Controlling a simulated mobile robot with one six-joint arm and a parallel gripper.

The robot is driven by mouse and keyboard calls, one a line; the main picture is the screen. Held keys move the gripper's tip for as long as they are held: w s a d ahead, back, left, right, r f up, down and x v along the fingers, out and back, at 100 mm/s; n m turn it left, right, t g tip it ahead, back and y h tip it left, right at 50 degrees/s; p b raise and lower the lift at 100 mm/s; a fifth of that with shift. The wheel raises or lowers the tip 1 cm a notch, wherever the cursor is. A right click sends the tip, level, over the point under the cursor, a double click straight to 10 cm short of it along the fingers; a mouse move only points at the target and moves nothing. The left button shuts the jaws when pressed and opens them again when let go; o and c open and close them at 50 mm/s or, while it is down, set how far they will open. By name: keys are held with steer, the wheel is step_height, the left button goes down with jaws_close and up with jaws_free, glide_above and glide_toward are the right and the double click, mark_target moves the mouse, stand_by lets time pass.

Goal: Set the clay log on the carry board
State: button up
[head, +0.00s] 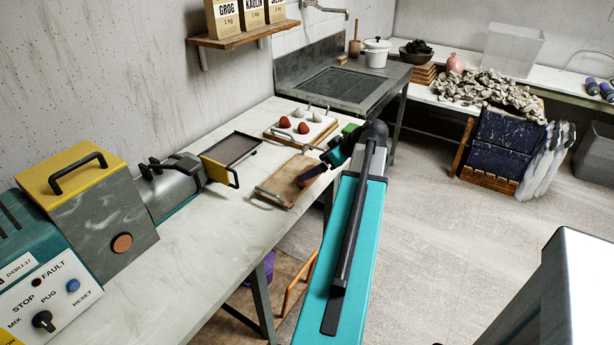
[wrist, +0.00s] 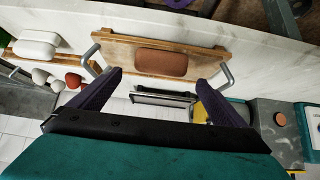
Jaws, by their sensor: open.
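The clay log (wrist: 160,63), a reddish-brown block with rounded ends, lies on the carry board (wrist: 118,50) in the wrist view. The board is wooden with a metal handle at each end; in the head view it rests on the bench (head: 277,184). My gripper (wrist: 159,79) is open and empty, its two dark fingers spread wide with the log between and beyond their tips. In the head view my gripper (head: 308,178) is over the board's right side and, with the arm, hides part of it. I cannot make out the log clearly there.
A dark tray (head: 232,148) and the pug mill (head: 105,205) stand left of the board on the bench. A white board with red and white balls (head: 303,127) lies just behind. Bare bench top (head: 205,240) is free in front.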

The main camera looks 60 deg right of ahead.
steer(key=shift+w+f, duration=0.1)
stand_by(0.3)
steer(key=shift+p+x, duration=0.7)
steer(key=shift+x, duration=1.85)
steer(key=shift+c, duration=0.4)
steer(key=c, duration=1.4)
steer(key=shift+r+b, duration=0.5)
steer(key=shift+r, duration=1.15)
steer(key=s+a+b, duration=0.6)
steer(key=a, duration=0.3)
steer(key=shift+s+r, duration=0.2)
steer(key=shift+r, duration=0.2)
